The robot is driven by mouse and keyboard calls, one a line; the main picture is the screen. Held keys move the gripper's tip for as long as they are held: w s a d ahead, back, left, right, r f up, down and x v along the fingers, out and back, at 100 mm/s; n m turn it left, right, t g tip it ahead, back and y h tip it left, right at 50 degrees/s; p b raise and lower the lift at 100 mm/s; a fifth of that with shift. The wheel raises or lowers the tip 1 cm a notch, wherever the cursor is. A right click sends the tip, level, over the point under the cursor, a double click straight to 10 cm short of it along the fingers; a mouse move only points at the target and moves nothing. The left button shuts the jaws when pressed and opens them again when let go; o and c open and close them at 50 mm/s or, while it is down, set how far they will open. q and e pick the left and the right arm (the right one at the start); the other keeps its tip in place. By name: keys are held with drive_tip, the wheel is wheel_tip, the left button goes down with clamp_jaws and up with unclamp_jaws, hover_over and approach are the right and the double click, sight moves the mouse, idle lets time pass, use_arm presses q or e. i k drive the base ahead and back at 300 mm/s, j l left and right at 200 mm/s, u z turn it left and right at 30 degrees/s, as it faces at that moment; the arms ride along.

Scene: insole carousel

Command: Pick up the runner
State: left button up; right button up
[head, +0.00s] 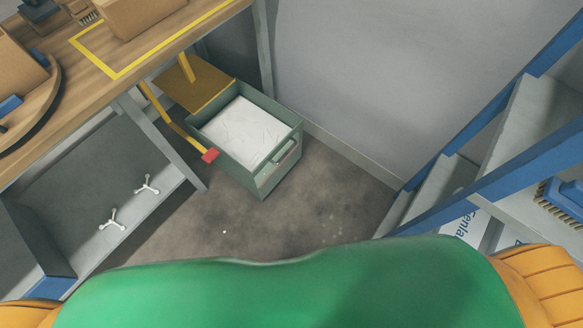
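I cannot make out a runner in the head view. Neither of my grippers is in view, so I cannot see what they hold. A round wooden turntable with a dark rim (52,100) is cut off at the left edge, on the wooden table (120,85). A brown box (18,72) and a small blue item (10,105) are on the turntable. Another brown box (145,14) sits by a yellow outline on the tabletop, cut off at the top.
A grey-green bin (272,165) with white sheets (240,130) stands on the floor beside a yellow stand (190,85) and red-tipped lever (210,155). A blue-framed rack (490,180) holds a brush (562,200) at right. White knobs (112,220) sit below the table. Middle floor is clear.

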sight(145, 185)
drive_tip(key=u, duration=1.6)
